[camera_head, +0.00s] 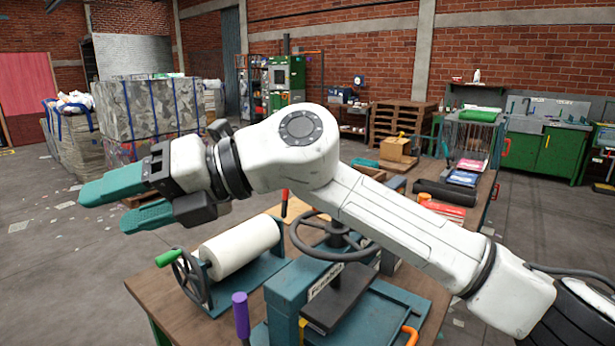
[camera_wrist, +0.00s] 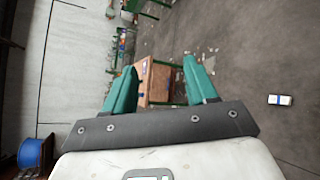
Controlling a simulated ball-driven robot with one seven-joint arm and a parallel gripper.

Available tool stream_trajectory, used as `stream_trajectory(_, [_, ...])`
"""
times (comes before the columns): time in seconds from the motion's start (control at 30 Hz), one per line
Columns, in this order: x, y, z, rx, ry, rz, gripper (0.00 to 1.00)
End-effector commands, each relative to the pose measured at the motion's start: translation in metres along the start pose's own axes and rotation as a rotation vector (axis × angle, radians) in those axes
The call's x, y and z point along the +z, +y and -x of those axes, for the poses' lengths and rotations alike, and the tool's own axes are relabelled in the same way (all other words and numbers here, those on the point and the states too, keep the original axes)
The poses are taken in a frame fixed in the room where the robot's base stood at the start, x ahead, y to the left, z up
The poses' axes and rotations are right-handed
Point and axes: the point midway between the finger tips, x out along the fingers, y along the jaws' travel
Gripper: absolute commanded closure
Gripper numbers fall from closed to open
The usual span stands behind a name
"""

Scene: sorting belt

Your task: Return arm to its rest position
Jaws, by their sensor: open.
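My gripper (camera_head: 112,200) has teal fingers and is at the left in the head view, held in the air above and left of the workbench. My white arm reaches across the picture from the lower right to it. In the wrist view my gripper (camera_wrist: 160,80) shows two teal fingers spread apart with nothing between them. The fingers touch nothing that I can see. Part of the workbench is hidden behind my arm.
The wooden workbench (camera_head: 170,284) carries a blue press (camera_head: 300,290) with a handwheel, a white roller (camera_head: 240,247) with a crank, and tools. Wrapped bales (camera_head: 150,108) stand at the back left. A green cabinet (camera_head: 560,152) is at the right.

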Motion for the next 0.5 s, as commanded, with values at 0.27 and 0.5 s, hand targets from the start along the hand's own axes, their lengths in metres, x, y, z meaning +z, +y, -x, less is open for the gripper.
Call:
stream_trajectory(0.27, [0.052, 0.037, 0.052, 0.498, -0.509, -0.276, 0.43])
stream_trajectory(0.5, [0.07, -0.028, 0.151, 0.765, -0.974, -0.648, 0.43])
